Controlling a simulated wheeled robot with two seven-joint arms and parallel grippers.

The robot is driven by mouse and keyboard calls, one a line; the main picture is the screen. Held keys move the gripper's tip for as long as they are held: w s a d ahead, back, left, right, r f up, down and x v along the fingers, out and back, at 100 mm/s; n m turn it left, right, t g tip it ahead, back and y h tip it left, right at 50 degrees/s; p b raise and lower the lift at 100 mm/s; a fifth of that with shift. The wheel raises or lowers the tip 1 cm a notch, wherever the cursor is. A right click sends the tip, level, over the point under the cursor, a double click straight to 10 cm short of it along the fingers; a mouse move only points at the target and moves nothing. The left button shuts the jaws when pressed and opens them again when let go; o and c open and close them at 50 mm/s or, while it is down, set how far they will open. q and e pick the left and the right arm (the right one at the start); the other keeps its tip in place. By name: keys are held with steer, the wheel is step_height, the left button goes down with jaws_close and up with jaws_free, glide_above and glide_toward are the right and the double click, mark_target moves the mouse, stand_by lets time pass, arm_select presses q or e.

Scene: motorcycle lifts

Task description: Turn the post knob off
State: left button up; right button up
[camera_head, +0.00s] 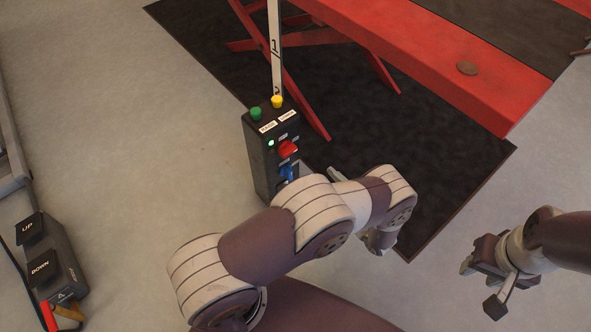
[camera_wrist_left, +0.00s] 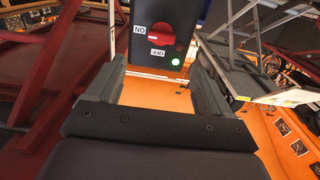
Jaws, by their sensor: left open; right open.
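The post knob (camera_head: 288,148) is a red rotary knob on the front of a dark control box (camera_head: 259,160). A lit green lamp (camera_head: 271,142) sits beside it. In the left wrist view the knob (camera_wrist_left: 161,33) shows ahead, beyond the open fingertips, with an ON label and an OFF label that appear upside down. The lamp (camera_wrist_left: 176,62) glows green there too. My left gripper (camera_wrist_left: 158,68) is open and empty, facing the box; its arm hides much of it in the head view. My right gripper (camera_head: 480,281) is open and empty at the lower right, away from the box.
A green button (camera_head: 256,113) and a yellow button (camera_head: 277,101) top the box. A red lift (camera_head: 440,70) stands behind over a black mat (camera_head: 440,165). A foot pedal unit with UP and DOWN pads (camera_head: 62,258) lies at left. Bare grey floor lies between.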

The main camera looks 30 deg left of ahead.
mark_target(291, 153)
arm_select(q)
steer(key=b+x, duration=0.3)
steer(key=x, duration=0.8)
steer(key=shift+s+a, duration=0.1)
steer(key=shift+s, duration=0.05)
steer(key=shift+w+a+r+b, duration=0.25)
steer(key=shift+a+b, duration=0.1)
steer(key=shift+a, duration=0.15)
steer(key=c, duration=1)
